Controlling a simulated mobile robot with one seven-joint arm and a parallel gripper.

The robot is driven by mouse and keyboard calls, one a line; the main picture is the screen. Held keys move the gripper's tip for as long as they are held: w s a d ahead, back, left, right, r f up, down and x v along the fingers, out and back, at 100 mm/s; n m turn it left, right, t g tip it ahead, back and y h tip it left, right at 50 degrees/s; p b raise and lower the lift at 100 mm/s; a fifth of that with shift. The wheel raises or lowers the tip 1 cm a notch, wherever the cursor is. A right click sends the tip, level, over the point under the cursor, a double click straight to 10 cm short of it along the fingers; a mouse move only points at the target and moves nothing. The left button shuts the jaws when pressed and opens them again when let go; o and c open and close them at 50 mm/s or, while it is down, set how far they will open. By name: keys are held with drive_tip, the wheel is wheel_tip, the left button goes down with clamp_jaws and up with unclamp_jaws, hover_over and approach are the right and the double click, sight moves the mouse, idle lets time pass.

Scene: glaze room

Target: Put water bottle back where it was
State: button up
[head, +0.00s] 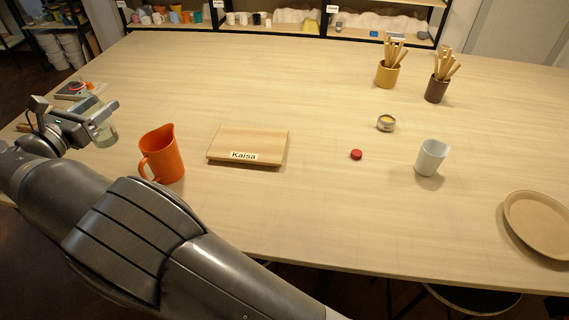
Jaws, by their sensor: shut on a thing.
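My gripper (94,116) is at the left of the table in the head view, shut on a clear, greenish vessel. This vessel, which looks like the water bottle (106,135), shows only in part below the fingers; the gripper hides the rest. I cannot tell whether its base touches the table. It is left of and a little behind an orange pitcher (165,157). A pale wooden board (249,141) with a label reading "Kaisa" lies right of the pitcher, with nothing on it.
A red cap (356,154), a small tin (386,123) and a white cup (431,158) stand right of the board. Two tool pots (387,75) (436,90) stand at the back right. A brown plate (540,222) lies at the right edge. The table's back middle is clear.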

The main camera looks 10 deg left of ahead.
drive_tip(key=w+d+r+m+g+h, duration=0.15)
drive_tip(key=w+d, duration=0.35)
drive_tip(key=d, duration=0.5)
drive_tip(key=w+d+r+m+h, duration=0.15)
drive_tip(key=w+d, duration=0.35)
drive_tip(key=d, duration=0.6)
drive_tip(key=w+d+r+m+g+h, duration=0.1)
drive_tip(key=w+d+h, duration=0.3)
drive_tip(key=d, duration=0.6)
drive_tip(key=s+d+f+m+g+h, duration=0.1)
drive_tip(key=d+f, duration=0.1)
drive_tip(key=d, duration=1.2)
drive_tip(key=s+d+f+m+g+h, duration=0.1)
drive_tip(key=d+f+m, duration=0.15)
drive_tip(key=d, duration=1.15)
drive_tip(key=shift+n, duration=0.35)
drive_tip(key=shift+w+a+f, duration=0.55)
drive_tip(key=shift+a+f, duration=1.4)
drive_tip(key=shift+f, duration=0.6)
drive_tip(key=shift+w+a+f, duration=0.5)
drive_tip(key=shift+a+f, duration=1.4)
drive_tip(key=shift+f, duration=0.65)
drive_tip(key=shift+w+a+f, duration=0.55)
drive_tip(key=shift+a+f, duration=1.4)
drive_tip(key=shift+f, duration=0.6)
drive_tip(key=shift+f, duration=0.1)
